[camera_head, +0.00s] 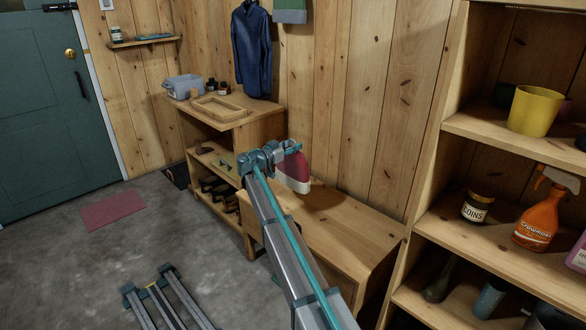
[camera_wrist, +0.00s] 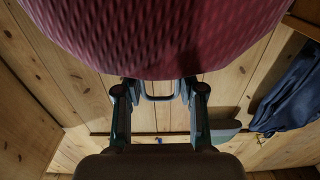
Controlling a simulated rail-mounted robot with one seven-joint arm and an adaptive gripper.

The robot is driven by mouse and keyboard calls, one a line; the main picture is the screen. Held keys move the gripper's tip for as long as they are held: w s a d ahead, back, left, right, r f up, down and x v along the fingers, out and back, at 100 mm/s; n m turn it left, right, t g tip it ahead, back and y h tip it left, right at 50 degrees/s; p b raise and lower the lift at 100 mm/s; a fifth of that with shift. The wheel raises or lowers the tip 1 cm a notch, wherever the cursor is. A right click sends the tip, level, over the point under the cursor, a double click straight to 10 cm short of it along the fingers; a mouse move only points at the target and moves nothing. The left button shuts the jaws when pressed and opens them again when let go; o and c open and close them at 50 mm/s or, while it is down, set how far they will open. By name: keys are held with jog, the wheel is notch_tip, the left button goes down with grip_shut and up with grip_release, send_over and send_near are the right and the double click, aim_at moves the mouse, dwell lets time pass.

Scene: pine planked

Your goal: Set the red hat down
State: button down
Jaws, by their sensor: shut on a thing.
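The red hat (camera_head: 293,163), with a pale lower band, is held at my gripper (camera_head: 276,152) in the head view. It is above the low wooden bench (camera_head: 345,232), and I cannot tell exactly how far above. In the wrist view, the ribbed red hat (camera_wrist: 150,38) fills the top, and both fingers of my gripper (camera_wrist: 160,88) reach up to its edge. My gripper is shut on the hat; the exact grip is partly hidden by the hat.
The bench top right of the hat is clear. A shelf unit (camera_head: 455,125) at right holds a yellow pot (camera_head: 535,111) and an orange spray bottle (camera_head: 540,215). A workbench (camera_head: 252,112) stands behind left. A blue jacket (camera_head: 252,50) hangs on the wall.

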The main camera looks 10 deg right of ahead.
jog(key=w+f+b, duration=0.2)
jog(key=w+f, duration=0.8)
jog(key=f, duration=0.1)
jog(key=shift+w+a+f, duration=0.2)
jog(key=shift+f+b, duration=0.15)
jog(key=shift+b, duration=0.25)
jog(key=c, duration=0.7)
grip_release()
jog(key=p+v, duration=0.1)
jog(key=v, duration=1.1)
jog(key=shift+p, duration=0.35)
